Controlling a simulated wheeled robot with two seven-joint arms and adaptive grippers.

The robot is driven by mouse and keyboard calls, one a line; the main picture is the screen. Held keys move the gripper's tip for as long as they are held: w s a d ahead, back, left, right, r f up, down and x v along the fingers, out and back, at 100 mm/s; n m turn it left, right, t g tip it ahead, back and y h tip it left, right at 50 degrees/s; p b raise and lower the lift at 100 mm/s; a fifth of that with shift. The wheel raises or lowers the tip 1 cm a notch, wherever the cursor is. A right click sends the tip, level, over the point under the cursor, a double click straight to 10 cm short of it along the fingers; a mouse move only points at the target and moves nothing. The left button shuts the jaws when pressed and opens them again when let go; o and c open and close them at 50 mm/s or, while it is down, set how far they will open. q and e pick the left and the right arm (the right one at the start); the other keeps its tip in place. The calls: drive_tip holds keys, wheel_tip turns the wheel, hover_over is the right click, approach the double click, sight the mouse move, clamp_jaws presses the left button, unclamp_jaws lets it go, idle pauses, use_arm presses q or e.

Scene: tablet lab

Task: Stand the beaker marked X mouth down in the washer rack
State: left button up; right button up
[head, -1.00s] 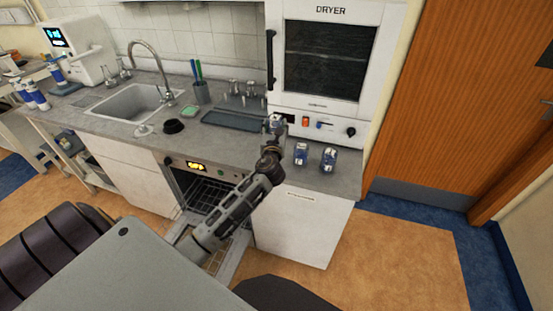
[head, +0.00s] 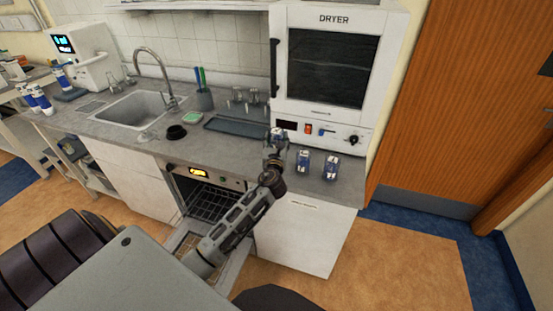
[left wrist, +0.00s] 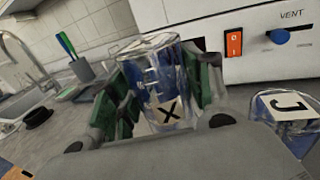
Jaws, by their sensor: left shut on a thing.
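The beaker marked X (left wrist: 160,80) is clear glass with a white X label and blue markings. It sits between the green-padded fingers of my left gripper (left wrist: 160,95), which is shut on it. Its rim is at the top in the left wrist view, so its mouth faces up. In the head view my left gripper (head: 277,137) is at the counter in front of the dryer, and the beaker there is small and partly hidden. The washer (head: 198,172) under the counter is open, with a dark wire rack (head: 208,203) inside, partly hidden by my arm. My right gripper is out of view.
Two beakers (head: 303,164) (head: 330,168) stand on the counter just right of my left gripper; one shows a J label (left wrist: 290,108). The dryer (head: 325,70) stands behind. A dark tray (head: 236,126), pen cup (head: 205,98) and sink (head: 130,108) lie left.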

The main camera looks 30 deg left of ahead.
use_arm(q)
drive_tip(key=shift+f+b, duration=0.3)
drive_tip(key=shift+f, duration=1.65)
drive_tip(key=shift+f+b, duration=0.5)
drive_tip(key=shift+f, duration=1.4)
drive_tip(key=shift+f, duration=0.1)
drive_tip(key=o, duration=1)
drive_tip(key=shift+o, duration=0.2)
